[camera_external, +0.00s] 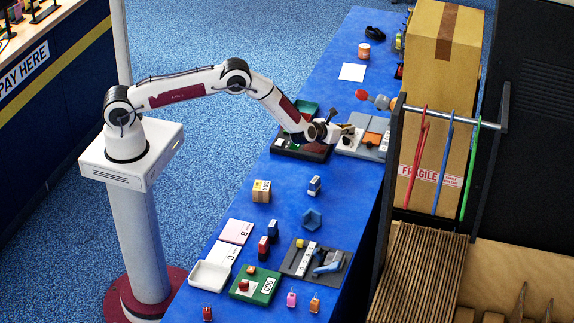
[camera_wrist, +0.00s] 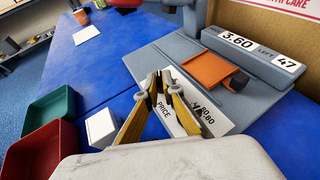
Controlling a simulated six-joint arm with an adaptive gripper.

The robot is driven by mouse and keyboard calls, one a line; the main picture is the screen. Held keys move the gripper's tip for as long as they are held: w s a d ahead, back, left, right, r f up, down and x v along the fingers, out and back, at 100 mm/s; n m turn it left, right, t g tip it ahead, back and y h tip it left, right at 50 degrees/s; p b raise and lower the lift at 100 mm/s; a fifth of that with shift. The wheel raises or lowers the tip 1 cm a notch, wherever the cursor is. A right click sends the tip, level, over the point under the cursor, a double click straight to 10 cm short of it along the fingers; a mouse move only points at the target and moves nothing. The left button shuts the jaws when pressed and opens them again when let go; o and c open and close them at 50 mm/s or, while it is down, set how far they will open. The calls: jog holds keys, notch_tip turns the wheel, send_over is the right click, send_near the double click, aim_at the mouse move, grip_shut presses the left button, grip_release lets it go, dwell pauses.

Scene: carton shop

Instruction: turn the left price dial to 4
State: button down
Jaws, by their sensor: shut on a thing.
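The grey price device (camera_external: 376,150) stands on the blue table at the far right, under my gripper (camera_external: 345,130). In the wrist view, its grey base (camera_wrist: 190,75) carries a white price strip (camera_wrist: 196,117) marked PRICE, with digits on it. My gripper (camera_wrist: 160,82) comes down at this strip, its yellow fingers close together at the tips. It is shut on what appears to be the left price dial, which the fingers mostly hide. I cannot read the dial's setting. An orange plate (camera_wrist: 210,70) lies on the device, beyond and right of the fingers.
A grey bar with a display (camera_wrist: 250,48) reads 3.60 and 47. Green (camera_wrist: 50,97) and dark red (camera_wrist: 34,153) trays and a white block (camera_wrist: 101,128) sit left of the gripper.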

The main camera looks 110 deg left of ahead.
jog(key=shift+a+r+m+t+h, duration=0.15)
jog(key=shift+m+t+h, duration=0.2)
jog(key=shift+m+t, duration=0.25)
jog(key=shift+a+r+m+t+h, duration=0.15)
jog(key=shift+m+t+h, duration=0.2)
jog(key=shift+m+t, duration=0.2)
jog(key=shift+d, duration=0.1)
jog(key=c, duration=2.1)
grip_release()
jog(key=shift+s+f, duration=0.1)
jog(key=shift+f, duration=0.05)
jog(key=shift+d, duration=0.1)
jog(key=shift+s+d, duration=0.1)
jog(key=shift+v, duration=5.6)
jog(key=shift+s+d, duration=0.1)
jog(key=shift+d, duration=0.1)
jog(key=shift+c, duration=0.4)
